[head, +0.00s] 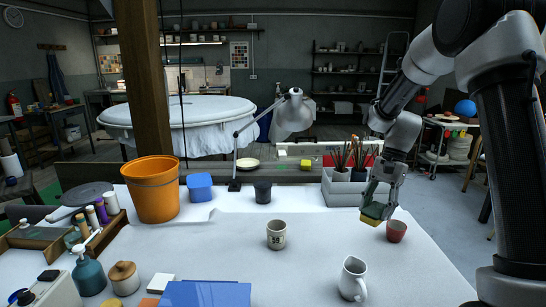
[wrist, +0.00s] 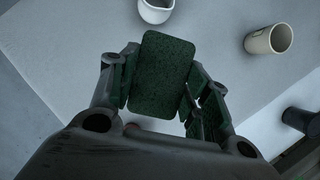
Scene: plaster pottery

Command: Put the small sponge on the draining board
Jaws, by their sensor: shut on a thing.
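The small sponge (head: 371,220) is yellow with a dark green scouring side. My gripper (head: 379,207) is shut on it and holds it above the white table, just left of the red cup (head: 396,231). In the wrist view the sponge's green face (wrist: 162,70) lies between the two fingers of my gripper (wrist: 157,88). I cannot make out a draining board for certain in either view.
A numbered mug (head: 276,236) and a white jug (head: 352,280) stand on the table. A grey holder with brushes (head: 343,188), a dark cup (head: 262,193), a lamp (head: 294,114) and an orange bucket (head: 154,190) stand further back. The table's middle is mostly clear.

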